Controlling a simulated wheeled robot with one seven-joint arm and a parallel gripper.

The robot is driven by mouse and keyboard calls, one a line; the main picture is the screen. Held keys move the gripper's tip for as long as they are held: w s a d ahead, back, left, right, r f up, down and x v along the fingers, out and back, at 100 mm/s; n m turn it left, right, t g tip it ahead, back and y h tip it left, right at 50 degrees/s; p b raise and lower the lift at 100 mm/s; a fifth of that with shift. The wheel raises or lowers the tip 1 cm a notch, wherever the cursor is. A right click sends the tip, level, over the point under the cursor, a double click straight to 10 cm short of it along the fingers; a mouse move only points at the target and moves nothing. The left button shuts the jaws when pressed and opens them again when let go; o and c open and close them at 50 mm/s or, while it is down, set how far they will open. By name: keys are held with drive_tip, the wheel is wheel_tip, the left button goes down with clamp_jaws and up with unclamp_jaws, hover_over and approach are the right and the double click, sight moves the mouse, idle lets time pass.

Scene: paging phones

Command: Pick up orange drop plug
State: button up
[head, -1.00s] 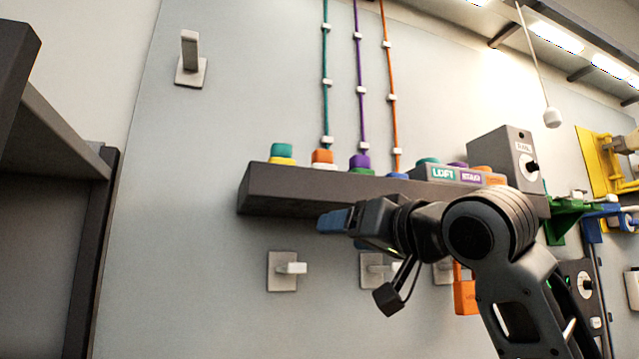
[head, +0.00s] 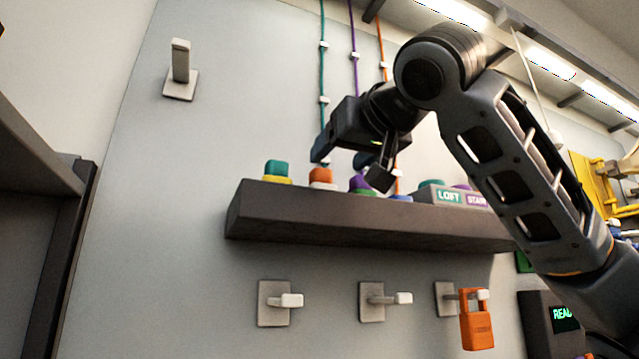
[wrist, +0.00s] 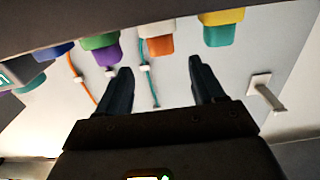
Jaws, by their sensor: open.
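The orange plug (head: 320,175), orange on top with a pale base, stands on the dark wall shelf between the teal-and-yellow plug (head: 277,170) and the purple-and-green plug (head: 360,184). In the wrist view, which is upside down, the orange plug (wrist: 158,45) shows beyond the fingertips and between the two fingers. My gripper (head: 342,158) is open and empty, above and to the right of the orange plug in the head view. Its fingers (wrist: 161,68) look apart from the plug.
Teal, purple and orange cords run down the wall behind. Below are hooks, one holding an orange tag-like piece (head: 477,325). A bare hook (head: 180,75) is upper left.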

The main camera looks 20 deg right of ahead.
sight(325, 169)
drive_tip(key=w+p, duration=0.1)
drive_tip(key=w, duration=0.4)
drive_tip(key=shift+w+a+f+p, duration=0.1)
drive_tip(key=shift+w+a+p, duration=0.05)
drive_tip(key=shift+p, duration=0.15)
drive_tip(key=c, duration=1.1)
drive_tip(key=shift+c, duration=0.2)
drive_tip(key=shift+r, duration=0.5)
drive_tip(key=r, duration=0.2)
drive_tip(key=d+r, duration=0.1)
drive_tip(key=shift+w+d+r+b, duration=0.15)
drive_tip(key=shift+r+b, duration=0.2)
drive_tip(key=shift+b, duration=0.05)
drive_tip(key=w+d+r, duration=0.2)
drive_tip(key=d+r, duration=0.4)
drive_tip(key=d, duration=0.4)
drive_tip(key=shift+r, duration=0.15)
drive_tip(key=shift+r, duration=0.1)
